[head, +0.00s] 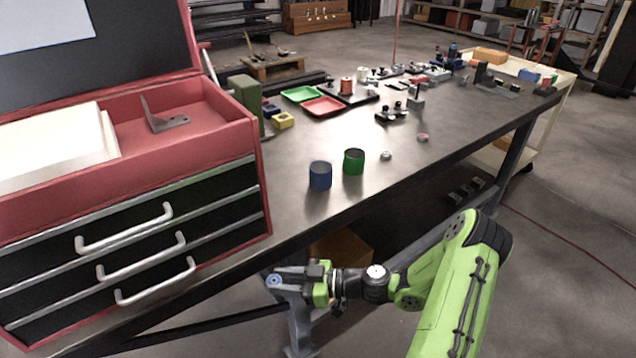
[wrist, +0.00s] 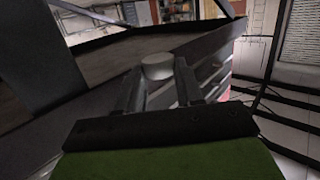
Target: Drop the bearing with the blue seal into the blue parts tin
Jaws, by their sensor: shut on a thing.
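My gripper (head: 280,279) is shut on a small round bearing (head: 273,282) with a blue centre. The bearing also shows as a pale disc between the two fingers in the wrist view (wrist: 157,67). The gripper is out in front of the table's front edge, below and left of the tins in the head view. The blue parts tin (head: 320,178) stands upright on the table near that edge, apart from the gripper. Its inside is too dark to make out.
A green tin (head: 353,163) stands just right of the blue one. Two loose bearings, one pale (head: 386,155) and one reddish (head: 423,137), lie on the table (head: 445,120). A red tool chest (head: 225,130) blocks the left side. Trays and fixtures stand farther back.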

